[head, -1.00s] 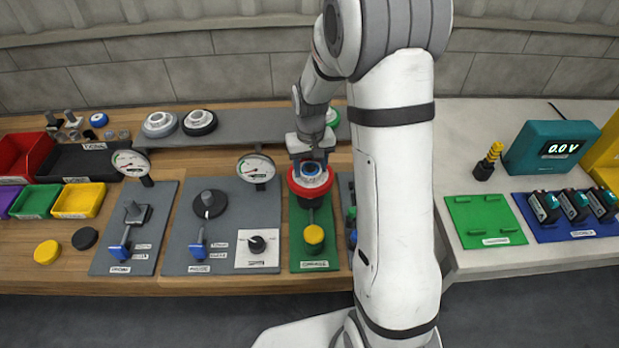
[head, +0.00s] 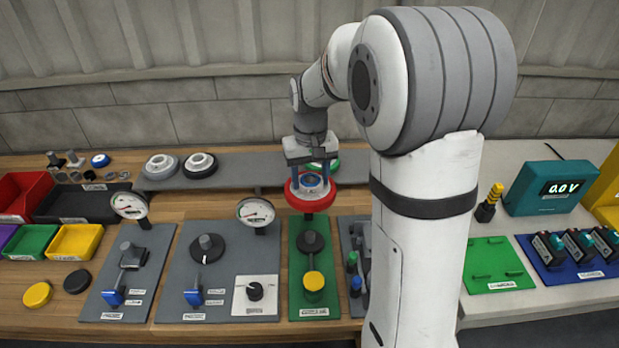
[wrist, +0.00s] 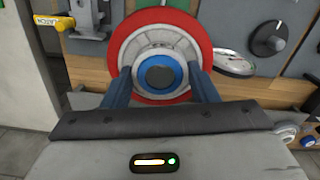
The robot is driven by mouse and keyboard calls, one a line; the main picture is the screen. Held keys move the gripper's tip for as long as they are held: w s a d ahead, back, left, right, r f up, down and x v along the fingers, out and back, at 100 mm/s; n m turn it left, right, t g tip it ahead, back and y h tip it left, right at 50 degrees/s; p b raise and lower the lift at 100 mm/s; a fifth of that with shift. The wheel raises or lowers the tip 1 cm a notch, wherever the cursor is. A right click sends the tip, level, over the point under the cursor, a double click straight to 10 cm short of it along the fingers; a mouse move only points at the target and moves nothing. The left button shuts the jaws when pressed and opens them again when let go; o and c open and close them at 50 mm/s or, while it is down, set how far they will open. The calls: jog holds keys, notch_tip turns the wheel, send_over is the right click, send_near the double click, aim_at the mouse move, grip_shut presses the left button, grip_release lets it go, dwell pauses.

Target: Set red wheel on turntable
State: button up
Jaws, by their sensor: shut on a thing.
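The red wheel (head: 312,190) has a red rim, a pale grey face and a blue ring round a dark hub. My gripper (head: 312,172) is shut on its hub and holds it in the air above the back of the green panel. In the wrist view the wheel (wrist: 162,32) faces me between the two blue fingers. A dark round piece (head: 311,242) shows on the green panel in front of the wheel. A dark disc with a knob (head: 207,248) sits on the grey panel to the left. The labels are too small to tell which is the turntable.
A round gauge (head: 256,213) stands close left of the wheel. A yellow knob (head: 314,281) is at the front of the green panel (head: 299,262). A grey shelf (head: 240,170) with white and black wheels runs behind. Colored bins (head: 75,241) stand at the left.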

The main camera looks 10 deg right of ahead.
notch_tip(320, 180, up, 4)
jog(key=p, duration=0.3)
dwell(0.5)
